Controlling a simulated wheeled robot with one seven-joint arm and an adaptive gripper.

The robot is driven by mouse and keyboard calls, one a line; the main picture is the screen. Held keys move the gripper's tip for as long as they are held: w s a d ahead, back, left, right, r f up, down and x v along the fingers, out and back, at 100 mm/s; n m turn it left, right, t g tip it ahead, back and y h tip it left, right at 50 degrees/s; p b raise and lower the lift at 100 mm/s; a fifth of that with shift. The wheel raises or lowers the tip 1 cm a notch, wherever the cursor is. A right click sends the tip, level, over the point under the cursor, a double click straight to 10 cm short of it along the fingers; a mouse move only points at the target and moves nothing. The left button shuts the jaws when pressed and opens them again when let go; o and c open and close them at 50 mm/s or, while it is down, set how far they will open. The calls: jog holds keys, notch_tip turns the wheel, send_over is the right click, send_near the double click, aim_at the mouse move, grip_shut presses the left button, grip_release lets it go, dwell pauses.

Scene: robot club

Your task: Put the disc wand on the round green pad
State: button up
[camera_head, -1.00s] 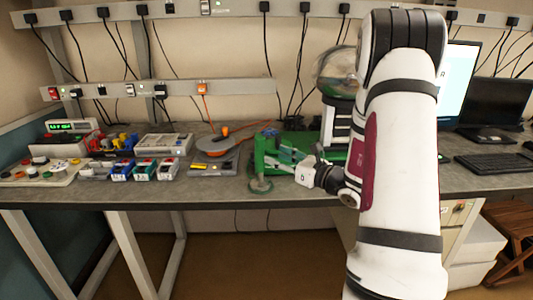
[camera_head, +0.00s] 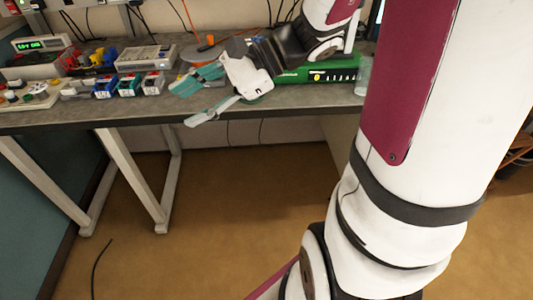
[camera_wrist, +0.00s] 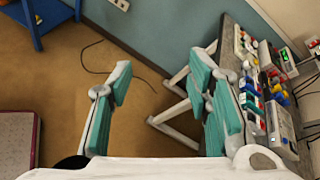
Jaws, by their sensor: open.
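My gripper (camera_head: 186,105) is open and empty, held out in front of the bench edge with its teal fingers apart. A little green (camera_head: 257,98) shows under my wrist at the bench edge, perhaps the round green pad, mostly covered.
A green box (camera_head: 318,73) stands right of my wrist with a clear cup (camera_head: 363,76) beside it. Several small bins (camera_head: 128,85) and a grey instrument (camera_head: 147,57) crowd the bench at left. Open floor lies in front.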

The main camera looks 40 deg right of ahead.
jog(key=s+a+f+n+g+h, duration=0.1)
jog(key=s+a+n+g+h, duration=0.35)
jog(key=s+n, duration=0.55)
jog(key=s+d+n+t+h, duration=0.1)
jog(key=s+d+n+h, duration=0.5)
jog(key=s+n+h, duration=0.1)
jog(key=shift+s+t, duration=0.35)
jog(key=shift+s, duration=0.3)
jog(key=shift+r, duration=0.15)
